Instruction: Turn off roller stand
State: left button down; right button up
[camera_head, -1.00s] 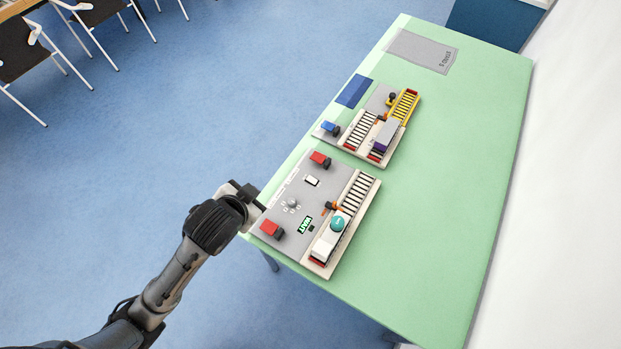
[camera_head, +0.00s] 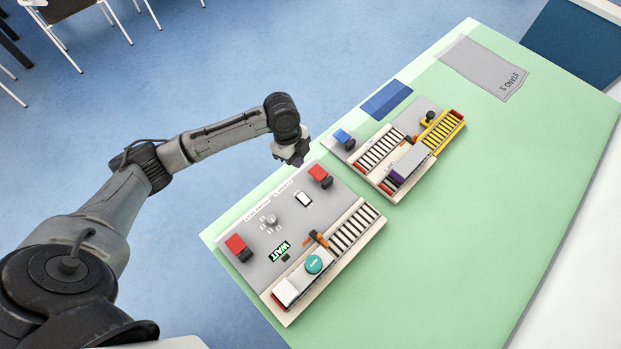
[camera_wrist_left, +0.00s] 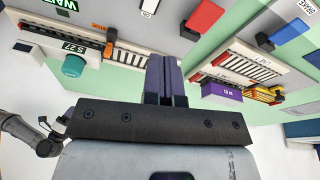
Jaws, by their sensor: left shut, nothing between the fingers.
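The near grey panel (camera_head: 250,255) lies on the table with two red switches (camera_head: 236,244) (camera_head: 320,172), a round grey knob (camera_head: 270,220), a lit WAIT sign (camera_head: 279,251) and a roller track (camera_head: 352,230). A white block with a teal round top (camera_head: 313,264) sits on that track. The farther panel (camera_head: 413,117) carries a blue switch (camera_head: 343,137), a roller track, a yellow roller section (camera_head: 443,130) and a grey-and-purple block (camera_head: 409,163). My left gripper (camera_head: 297,162) is shut and empty, above the near panel's far-left edge; its fingers also show in the left wrist view (camera_wrist_left: 166,80).
The table's right side is clear. Chairs (camera_head: 75,15) stand on the blue floor at the upper left.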

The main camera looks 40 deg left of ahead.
aim_at(302, 193)
pick_arm(q)
jog(key=shift+s+f+m, duration=0.1)
jog(key=shift+s+m, duration=0.3)
jog(key=shift+m, duration=0.8)
pick_arm(e)
jog(key=shift+s+f, duration=0.25)
jog(key=shift+s, duration=0.4)
pick_arm(q)
jog(key=x, duration=0.4)
jog(key=b+x, duration=0.1)
jog(key=x, duration=0.7)
jog(key=shift+a+f, duration=0.25)
jog(key=shift+a, duration=0.1)
jog(key=shift+a+f+b, duration=0.15)
jog(key=shift+f+b, duration=0.2)
jog(key=shift+f, duration=0.4)
pick_arm(e)
jog(key=shift+f, duration=0.8)
